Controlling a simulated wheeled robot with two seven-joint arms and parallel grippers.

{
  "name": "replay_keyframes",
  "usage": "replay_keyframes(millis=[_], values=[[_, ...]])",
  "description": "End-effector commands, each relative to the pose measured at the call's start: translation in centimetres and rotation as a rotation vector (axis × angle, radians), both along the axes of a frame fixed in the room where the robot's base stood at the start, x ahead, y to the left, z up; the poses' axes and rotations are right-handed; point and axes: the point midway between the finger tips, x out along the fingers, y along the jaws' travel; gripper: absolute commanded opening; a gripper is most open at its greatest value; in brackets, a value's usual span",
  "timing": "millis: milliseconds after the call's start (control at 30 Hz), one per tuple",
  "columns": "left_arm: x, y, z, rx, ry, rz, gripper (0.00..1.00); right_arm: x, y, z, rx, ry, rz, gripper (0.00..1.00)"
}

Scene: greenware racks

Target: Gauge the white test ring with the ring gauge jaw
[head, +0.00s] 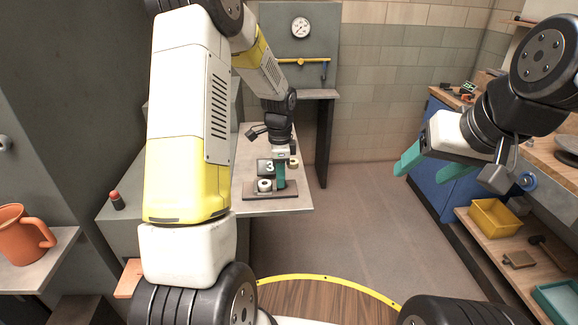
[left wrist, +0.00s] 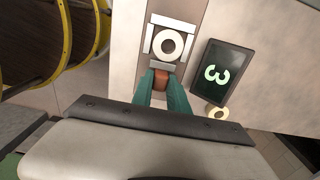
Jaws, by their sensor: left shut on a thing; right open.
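The ring gauge jaw (left wrist: 164,67) is the grey block on the ring's gripper side, with a brown grip (left wrist: 161,79). I cannot tell whether jaw and ring touch. My left gripper (left wrist: 162,84) is shut on this brown grip; it shows in the head view (head: 280,181). A dark display (left wrist: 236,63) beside the gauge reads 3. My right gripper (head: 430,167) is open and empty, far off to the right.
A beige ring (left wrist: 218,113) lies beside the display. The gauge stands near the front edge of a grey table (head: 245,207). A red-topped dark object (head: 117,201) is at the left. A blue bench with a yellow bin (head: 494,219) stands right. Open floor lies between.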

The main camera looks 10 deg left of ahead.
Motion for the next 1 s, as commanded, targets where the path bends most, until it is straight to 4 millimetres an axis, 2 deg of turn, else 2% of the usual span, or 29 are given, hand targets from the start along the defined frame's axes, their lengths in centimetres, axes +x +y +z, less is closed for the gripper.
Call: replay_keyframes(millis=[167, 400, 433, 533, 867, 1000], values=[[0.7, -2.2, 0.1, -0.001, -0.003, -0.002, 0.00, 0.0, 0.0, 0.0, 0.000, 0.000, 0.000, 0.61], [0.8, -2.3, 0.1, -0.001, -0.003, 0.000, 0.00, 0.0, 0.0, 0.0, 0.000, 0.000, 0.000, 0.61], [0.8, -2.3, 0.1, -0.001, -0.003, 0.000, 0.22, 0.0, 0.0, 0.0, 0.000, 0.000, 0.000, 0.61], [0.8, -2.3, 0.1, -0.001, -0.003, 0.000, 0.41, 0.0, 0.0, 0.0, 0.000, 0.000, 0.000, 0.61], [0.7, -2.3, 0.2, -0.001, -0.001, 0.000, 0.42, 0.0, 0.0, 0.0, 0.000, 0.000, 0.000, 0.61], [0.8, -2.3, 1.5, -0.001, -0.004, 0.000, 0.42, 0.0, 0.0, 0.0, 0.000, 0.000, 0.000, 0.61]])
